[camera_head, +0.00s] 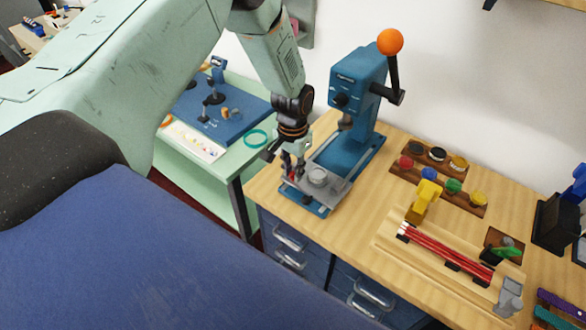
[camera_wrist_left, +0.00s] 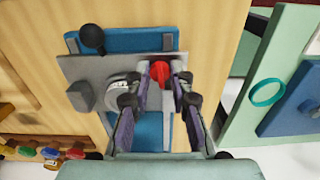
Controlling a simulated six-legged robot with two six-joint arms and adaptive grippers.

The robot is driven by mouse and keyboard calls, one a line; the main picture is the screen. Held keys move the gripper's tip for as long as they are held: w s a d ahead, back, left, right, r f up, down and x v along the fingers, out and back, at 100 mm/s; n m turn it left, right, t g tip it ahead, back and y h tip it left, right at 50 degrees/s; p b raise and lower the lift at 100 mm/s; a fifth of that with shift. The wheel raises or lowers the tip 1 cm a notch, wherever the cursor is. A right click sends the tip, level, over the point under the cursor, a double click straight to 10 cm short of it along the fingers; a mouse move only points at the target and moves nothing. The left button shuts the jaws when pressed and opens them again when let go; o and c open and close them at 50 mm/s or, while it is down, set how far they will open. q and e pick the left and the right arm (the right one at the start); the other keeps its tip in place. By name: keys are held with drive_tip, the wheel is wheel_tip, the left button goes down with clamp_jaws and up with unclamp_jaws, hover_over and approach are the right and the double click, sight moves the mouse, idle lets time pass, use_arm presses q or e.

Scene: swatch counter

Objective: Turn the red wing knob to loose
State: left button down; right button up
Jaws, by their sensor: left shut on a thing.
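The red wing knob (camera_wrist_left: 161,73) sits on the grey plate (camera_wrist_left: 82,70) of the blue press, beside a round silver disc (camera_wrist_left: 121,91). My left gripper (camera_wrist_left: 160,80) is shut on the red wing knob, with one finger on each side of it. In the head view my left gripper (camera_head: 290,165) reaches down to the front left of the press plate, and only a little red of the knob (camera_head: 292,175) shows between the fingers. The knob's exact turn angle and any loose mark cannot be read. My right gripper is in neither view.
The blue press (camera_head: 358,80) rises behind, its lever topped by an orange ball (camera_head: 390,41). Right of it are a wooden tray of coloured knobs (camera_head: 470,206) and red rods (camera_head: 445,252). A green side table (camera_head: 215,165) stands left, across a gap.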

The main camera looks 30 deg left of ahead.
use_arm(q)
drive_tip(key=shift+s, duration=0.15)
drive_tip(key=shift+n, duration=0.3)
drive_tip(key=n+p, duration=0.1)
drive_tip(key=n, duration=0.1)
drive_tip(key=shift+n, duration=0.3)
drive_tip(key=n+p, duration=0.2)
drive_tip(key=n, duration=0.1)
drive_tip(key=shift+d, duration=0.1)
drive_tip(key=n+p, duration=0.1)
drive_tip(key=n, duration=0.3)
drive_tip(key=shift+d+n+p, duration=0.1)
drive_tip(key=shift+n+p, duration=0.35)
drive_tip(key=shift+n, duration=1.15)
drive_tip(key=shift+f, duration=0.1)
